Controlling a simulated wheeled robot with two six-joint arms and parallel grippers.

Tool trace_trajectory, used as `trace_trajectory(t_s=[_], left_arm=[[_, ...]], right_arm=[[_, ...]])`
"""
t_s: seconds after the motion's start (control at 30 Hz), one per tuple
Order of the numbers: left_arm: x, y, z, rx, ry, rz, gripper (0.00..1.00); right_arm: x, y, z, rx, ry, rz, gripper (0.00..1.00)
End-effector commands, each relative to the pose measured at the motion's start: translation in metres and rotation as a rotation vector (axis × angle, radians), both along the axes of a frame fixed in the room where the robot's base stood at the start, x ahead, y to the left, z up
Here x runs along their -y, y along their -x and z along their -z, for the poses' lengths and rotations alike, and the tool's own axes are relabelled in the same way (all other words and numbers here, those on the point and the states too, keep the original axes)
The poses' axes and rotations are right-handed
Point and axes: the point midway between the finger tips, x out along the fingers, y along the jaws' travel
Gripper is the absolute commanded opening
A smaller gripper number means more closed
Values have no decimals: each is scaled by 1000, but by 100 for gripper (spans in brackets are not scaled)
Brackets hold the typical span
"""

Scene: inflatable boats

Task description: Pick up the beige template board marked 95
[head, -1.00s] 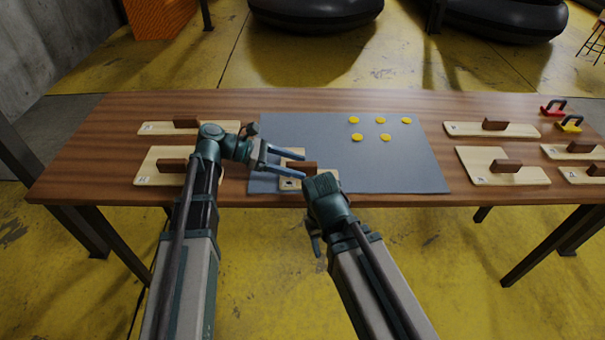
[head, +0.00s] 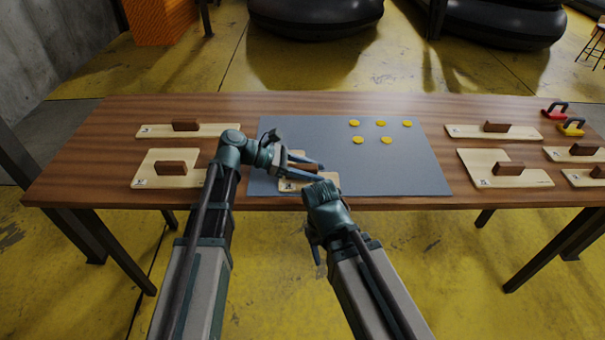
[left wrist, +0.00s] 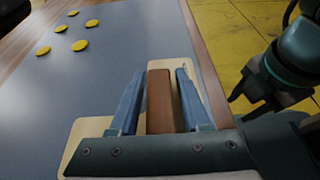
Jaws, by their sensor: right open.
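A beige board (head: 291,186) with a brown block handle lies on the grey mat at its near left part; its marking is too small to read. In the left wrist view the beige board (left wrist: 86,132) lies under my fingers, and its brown handle (left wrist: 160,101) stands between them. My left gripper (head: 317,170) is open, one finger on each side of the handle, with narrow gaps showing. My right gripper (head: 316,240) is open and empty at the table's near edge, just right of the board, and covers part of that area in the head view.
The grey mat (head: 400,168) also bears several yellow discs (head: 381,124). Two beige boards with brown handles lie at the left (head: 215,130); several more lie at the right (head: 535,180). Red (head: 553,113) and yellow (head: 571,129) handled items stand at the far right. The mat's right part is clear.

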Motion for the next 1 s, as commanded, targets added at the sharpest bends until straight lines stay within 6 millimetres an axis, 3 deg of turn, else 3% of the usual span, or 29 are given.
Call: trace_trajectory(t_s=[0.03, 0.23, 0.73, 1.0], left_arm=[[0, 0, 0, 0, 0, 0, 36], [0, 0, 0, 0, 0, 0, 0], [0, 0, -2, 0, 0, 0, 0], [0, 0, -23, 0, 0, 0, 0]], right_arm=[[0, 0, 0, 0, 0, 0, 50], [0, 0, 0, 0, 0, 0, 50], [0, 0, -2, 0, 0, 0, 50], [0, 0, -23, 0, 0, 0, 50]])
